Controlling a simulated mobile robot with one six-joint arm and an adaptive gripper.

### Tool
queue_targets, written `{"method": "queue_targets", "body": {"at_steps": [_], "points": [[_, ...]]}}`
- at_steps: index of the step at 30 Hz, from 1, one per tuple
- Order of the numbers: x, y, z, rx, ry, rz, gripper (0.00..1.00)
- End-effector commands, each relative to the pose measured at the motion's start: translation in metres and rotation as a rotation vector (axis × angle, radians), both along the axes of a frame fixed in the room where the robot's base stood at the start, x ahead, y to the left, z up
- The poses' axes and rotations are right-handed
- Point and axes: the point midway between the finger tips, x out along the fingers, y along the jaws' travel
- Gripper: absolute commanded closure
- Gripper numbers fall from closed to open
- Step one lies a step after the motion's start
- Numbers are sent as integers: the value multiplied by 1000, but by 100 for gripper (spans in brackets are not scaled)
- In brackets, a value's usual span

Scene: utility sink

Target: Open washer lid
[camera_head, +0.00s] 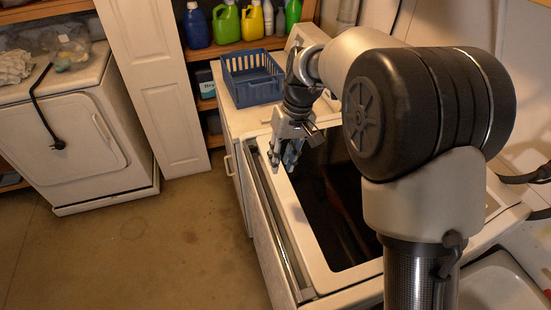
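A white top-loading appliance, which looks like the washer (308,245), stands in the middle right with a large dark rectangle in its top. I cannot tell whether the dark area is a dark lid panel or an open tub. A long metallic strip runs along its left front edge. My gripper (284,159) points down at the far left corner of the white frame, close to or touching it. Its fingers are small here, and I cannot tell whether they are apart or hold anything. My arm hides the right part of the top.
A blue basket (252,80) stands on the white counter behind the gripper. Shelves with several bottles (227,22) are at the back. A white front-door appliance (80,140) stands at the left, beside a white panel door (158,85). The floor (150,240) between is clear.

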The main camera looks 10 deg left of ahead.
Motion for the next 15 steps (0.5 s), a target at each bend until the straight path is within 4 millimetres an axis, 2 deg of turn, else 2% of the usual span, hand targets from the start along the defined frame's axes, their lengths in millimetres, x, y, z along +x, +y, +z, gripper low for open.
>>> {"method": "queue_targets", "body": {"at_steps": [3, 8, 15], "points": [[5, 9, -9, 2, 14, 16, 76], [5, 12, -22, 3, 19, 19, 76], [0, 20, -67, 2, 22, 19, 76]]}}
